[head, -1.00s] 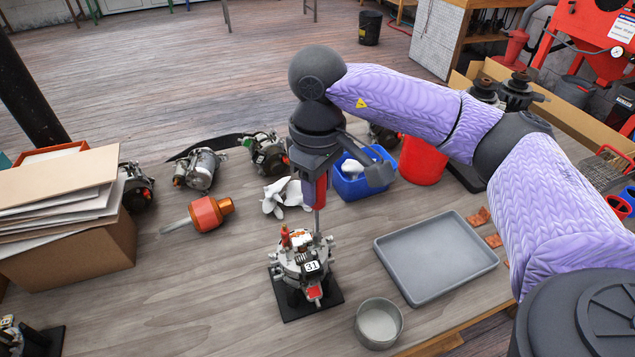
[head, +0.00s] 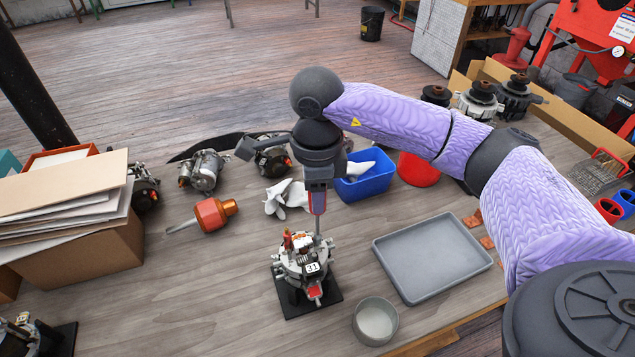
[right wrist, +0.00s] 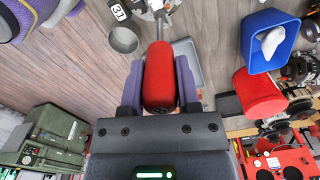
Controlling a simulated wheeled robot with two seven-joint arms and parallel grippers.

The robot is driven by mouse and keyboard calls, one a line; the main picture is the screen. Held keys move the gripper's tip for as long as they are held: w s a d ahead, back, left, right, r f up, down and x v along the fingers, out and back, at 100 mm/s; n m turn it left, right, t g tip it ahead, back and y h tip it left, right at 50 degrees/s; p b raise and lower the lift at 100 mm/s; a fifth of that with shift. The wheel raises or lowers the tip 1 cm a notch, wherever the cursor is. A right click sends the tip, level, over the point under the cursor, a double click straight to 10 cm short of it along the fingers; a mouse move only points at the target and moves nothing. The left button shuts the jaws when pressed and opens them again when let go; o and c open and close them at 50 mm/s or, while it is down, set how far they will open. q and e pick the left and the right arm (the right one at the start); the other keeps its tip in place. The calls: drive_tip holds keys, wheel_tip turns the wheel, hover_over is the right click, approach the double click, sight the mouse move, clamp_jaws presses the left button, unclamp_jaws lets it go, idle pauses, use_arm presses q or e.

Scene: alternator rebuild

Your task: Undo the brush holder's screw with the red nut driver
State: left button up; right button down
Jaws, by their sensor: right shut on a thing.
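The alternator marked 31 (head: 312,268) stands on a black base plate (head: 316,305) on the wooden bench, its upper side with the brush holder facing up. My right gripper (head: 317,190) is above it, shut on the red nut driver (head: 318,205). The driver points down, and its thin shaft reaches the top of the alternator. Whether its tip sits on the screw is too small to tell. In the right wrist view the red handle (right wrist: 158,75) lies between the two fingers, with part of the alternator (right wrist: 150,8) beyond it. My left gripper is not in view.
A grey tray (head: 432,292) and a round metal bowl (head: 375,321) are right of the alternator. Behind are a blue bin (head: 368,182), a red tub (head: 418,170) and white cloth (head: 287,198). An orange-handled tool (head: 212,214) and a cardboard box (head: 90,255) lie left.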

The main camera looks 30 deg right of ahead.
drive_tip(key=m, duration=0.3)
drive_tip(key=shift+r+p, duration=0.2)
drive_tip(key=shift+p, duration=0.1)
drive_tip(key=shift+f+m, duration=0.15)
drive_tip(key=shift+m, duration=1.05)
drive_tip(key=m+p, duration=0.2)
drive_tip(key=m, duration=0.3)
drive_tip(key=shift+m, duration=1.1)
drive_tip(key=shift+f, duration=0.15)
